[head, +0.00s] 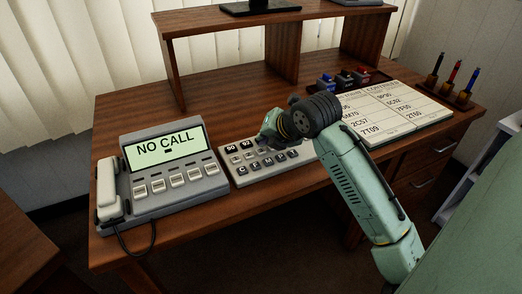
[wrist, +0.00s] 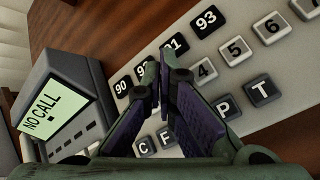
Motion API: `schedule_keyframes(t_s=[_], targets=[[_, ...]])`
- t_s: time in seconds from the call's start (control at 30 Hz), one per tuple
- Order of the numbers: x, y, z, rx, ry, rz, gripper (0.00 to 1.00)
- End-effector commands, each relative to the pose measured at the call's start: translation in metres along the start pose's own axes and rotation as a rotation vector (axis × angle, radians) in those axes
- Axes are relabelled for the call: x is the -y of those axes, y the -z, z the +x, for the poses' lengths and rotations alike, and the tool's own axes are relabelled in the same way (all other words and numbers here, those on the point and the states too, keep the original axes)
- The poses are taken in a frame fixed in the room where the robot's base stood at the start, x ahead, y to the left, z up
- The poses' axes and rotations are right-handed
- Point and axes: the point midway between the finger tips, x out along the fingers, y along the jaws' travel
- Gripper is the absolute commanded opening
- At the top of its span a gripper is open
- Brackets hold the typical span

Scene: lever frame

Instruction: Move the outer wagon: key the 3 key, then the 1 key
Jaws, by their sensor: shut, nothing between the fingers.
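The grey keypad (head: 241,183) lies on the desk, with a row of dark numbered keys, a row of pale keys and a row of dark letter keys. In the wrist view, the pale 4 key (wrist: 205,69), 5 key (wrist: 236,52) and 6 key (wrist: 270,27) are readable right of my fingers. The 3 key and the 1 key cannot be made out; my fingers cover that stretch of the pale row. My gripper (head: 263,138) is shut and empty, over the keypad, its tips (wrist: 157,78) pointing at the keys. Whether they touch a key cannot be told. No wagon shows.
A desk phone (head: 172,190) reading "NO CALL" (wrist: 47,113) stands left of the keypad. A board of printed numbers (head: 405,115) lies at right, with small blue, black and red items (head: 343,78) behind it. A wooden shelf (head: 225,20) rises at the back.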

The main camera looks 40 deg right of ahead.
Motion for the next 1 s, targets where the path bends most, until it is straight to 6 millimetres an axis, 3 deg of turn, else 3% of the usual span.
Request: schedule_keyframes(t_s=[1.0], targets=[[0.0059,0.0061,0.0084,0.000,-0.001,0.000,0.00]])
